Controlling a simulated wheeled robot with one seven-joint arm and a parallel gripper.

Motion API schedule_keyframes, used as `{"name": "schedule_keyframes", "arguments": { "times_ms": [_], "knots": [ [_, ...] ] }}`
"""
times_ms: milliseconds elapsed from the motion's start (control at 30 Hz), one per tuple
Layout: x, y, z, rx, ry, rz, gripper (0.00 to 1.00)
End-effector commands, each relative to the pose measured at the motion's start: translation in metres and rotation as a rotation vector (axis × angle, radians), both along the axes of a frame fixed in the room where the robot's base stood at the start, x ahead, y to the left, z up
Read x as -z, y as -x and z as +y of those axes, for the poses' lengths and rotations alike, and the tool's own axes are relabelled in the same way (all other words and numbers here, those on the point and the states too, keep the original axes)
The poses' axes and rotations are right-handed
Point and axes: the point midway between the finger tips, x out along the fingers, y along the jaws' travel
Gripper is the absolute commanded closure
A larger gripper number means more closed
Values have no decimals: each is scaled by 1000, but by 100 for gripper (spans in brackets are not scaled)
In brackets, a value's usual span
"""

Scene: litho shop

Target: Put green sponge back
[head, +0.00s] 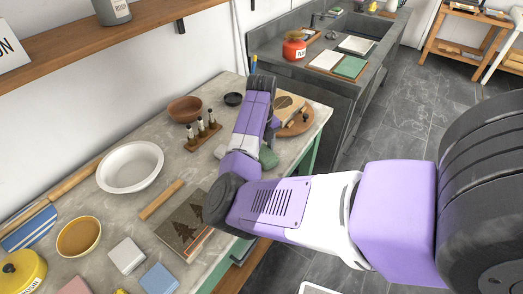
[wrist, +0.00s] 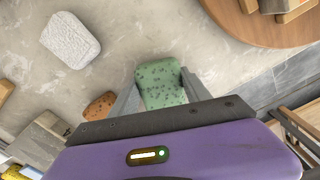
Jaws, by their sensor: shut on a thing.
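The green sponge (wrist: 160,80) is speckled with dark pores and sits between the two grey fingers of my gripper (wrist: 160,92) in the wrist view. My gripper is shut on it. In the head view, a part of the green sponge (head: 268,158) shows beside my purple arm near the bench's right front edge. My arm hides most of the gripper there. I cannot tell whether the sponge touches the bench top or hangs just above it.
A whitish block (wrist: 70,40) and a brown porous piece (wrist: 100,106) lie nearby. A round wooden board (wrist: 262,22) is at the upper right. A white bowl (head: 130,167) and a bottle rack (head: 204,132) stand on the bench. A sink counter (head: 300,68) is beyond.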

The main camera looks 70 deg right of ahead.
Motion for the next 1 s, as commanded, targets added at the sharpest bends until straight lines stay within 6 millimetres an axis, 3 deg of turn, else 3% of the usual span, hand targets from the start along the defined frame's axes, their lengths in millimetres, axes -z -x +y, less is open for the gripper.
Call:
{"name": "schedule_keyframes", "arguments": {
  "times_ms": [400,433,533,833,1000],
  "knots": [
    [8,-1,0,0,1,-1,77],
    [8,-1,0,0,1,-2,43],
    [8,-1,0,0,1,-1,23],
    [7,-1,0,0,1,-1,23],
    [-3,-1,0,0,2,-2,23]
  ]
}}
